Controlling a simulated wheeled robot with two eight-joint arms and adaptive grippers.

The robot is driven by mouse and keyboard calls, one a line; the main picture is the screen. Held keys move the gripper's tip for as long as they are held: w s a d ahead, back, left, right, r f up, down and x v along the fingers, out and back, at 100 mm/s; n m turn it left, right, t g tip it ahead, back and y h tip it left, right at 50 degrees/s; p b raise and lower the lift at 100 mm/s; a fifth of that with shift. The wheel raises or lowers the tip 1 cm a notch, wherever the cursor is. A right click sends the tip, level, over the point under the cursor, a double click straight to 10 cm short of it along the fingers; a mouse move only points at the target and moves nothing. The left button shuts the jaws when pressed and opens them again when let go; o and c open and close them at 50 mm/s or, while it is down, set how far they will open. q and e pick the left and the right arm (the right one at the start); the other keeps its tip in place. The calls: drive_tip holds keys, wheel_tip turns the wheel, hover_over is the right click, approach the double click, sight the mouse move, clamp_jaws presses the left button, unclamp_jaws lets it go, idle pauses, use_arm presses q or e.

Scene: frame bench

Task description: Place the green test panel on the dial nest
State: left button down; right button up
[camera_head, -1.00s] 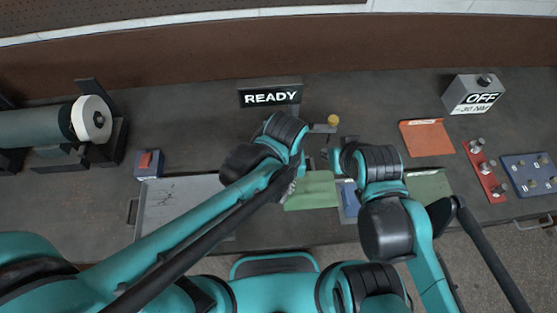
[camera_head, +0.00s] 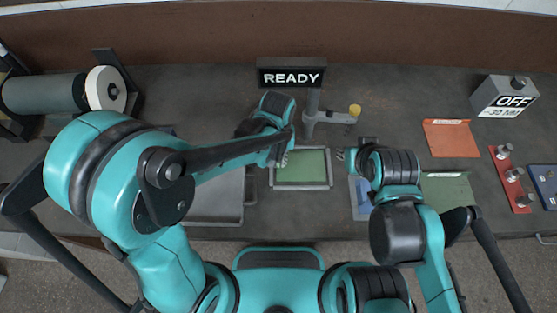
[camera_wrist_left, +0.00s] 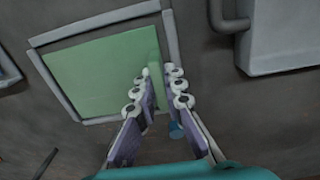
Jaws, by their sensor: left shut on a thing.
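The green test panel (camera_head: 301,168) is a flat plate. It lies within the outline of a grey rectangular frame (camera_head: 331,172), which I take as the dial nest, below the READY sign. In the left wrist view the panel (camera_wrist_left: 100,75) shows inside the frame (camera_wrist_left: 52,84); I cannot tell whether it rests fully or is slightly raised. My left gripper (camera_head: 283,161) is shut on the panel's edge; its fingers (camera_wrist_left: 160,88) cover that edge in the wrist view. My right gripper (camera_head: 343,155) is to the right of the frame, away from the panel; its jaw opening is unclear.
A post with an arm and yellow knob (camera_head: 354,110) stands behind the frame, near the READY sign (camera_head: 291,77). A grey tray (camera_head: 215,205) is at left. A blue piece (camera_head: 359,198), orange sheet (camera_head: 451,138), green sheet (camera_head: 447,190) and red knob strip (camera_head: 511,178) are at right.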

use_arm(q)
drive_tip(key=shift+r, duration=0.1)
drive_tip(key=c, duration=2)
unclamp_jaws()
drive_tip(key=shift+f, duration=0.25)
drive_tip(key=shift+c, duration=0.2)
drive_tip(key=o, duration=0.4)
drive_tip(key=shift+r, duration=0.2)
